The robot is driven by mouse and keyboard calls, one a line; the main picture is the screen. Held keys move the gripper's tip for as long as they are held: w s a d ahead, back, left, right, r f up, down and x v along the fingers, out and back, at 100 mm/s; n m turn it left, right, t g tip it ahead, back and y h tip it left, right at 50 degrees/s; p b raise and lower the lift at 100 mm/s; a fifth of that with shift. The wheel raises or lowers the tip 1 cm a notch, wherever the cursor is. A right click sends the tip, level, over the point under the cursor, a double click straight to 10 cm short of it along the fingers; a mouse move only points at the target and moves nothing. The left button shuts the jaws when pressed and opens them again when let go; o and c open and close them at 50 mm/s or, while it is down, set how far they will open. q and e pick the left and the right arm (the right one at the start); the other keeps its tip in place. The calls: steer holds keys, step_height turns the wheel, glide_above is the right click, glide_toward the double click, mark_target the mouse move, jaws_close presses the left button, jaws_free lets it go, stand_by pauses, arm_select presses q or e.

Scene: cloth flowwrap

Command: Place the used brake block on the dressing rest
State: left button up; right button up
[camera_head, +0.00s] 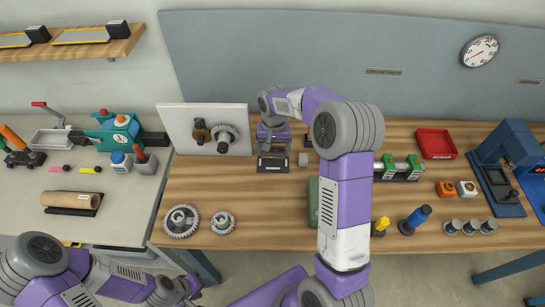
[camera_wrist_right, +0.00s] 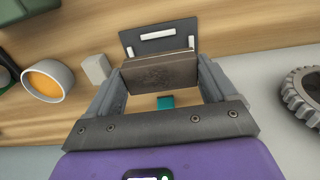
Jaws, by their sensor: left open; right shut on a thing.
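The used brake block (camera_wrist_right: 158,73), a dark brown slab with a worn face, is between the fingers of my right gripper (camera_wrist_right: 157,88), which is shut on it. A dark plate with white strips, seemingly the dressing rest (camera_wrist_right: 157,31), lies just beyond the block in the right wrist view. In the head view the rest (camera_head: 272,167) is directly below my right gripper (camera_head: 272,153). I cannot tell whether block and rest touch. My left gripper (camera_head: 186,289) is open, low at the left, in front of the bench and away from the block.
A small grey block (camera_head: 303,159) stands just right of the rest. A white board with mounted gears (camera_head: 207,130) is to the left. Two loose gears (camera_head: 181,221) lie at the bench's front left. My right arm hides part of a green box (camera_head: 313,200).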

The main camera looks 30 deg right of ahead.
mark_target(273, 163)
step_height(273, 163, down, 5)
steer(key=shift+w+r+b, duration=0.1)
steer(key=shift+w+b, duration=0.05)
steer(key=shift+b, duration=0.3)
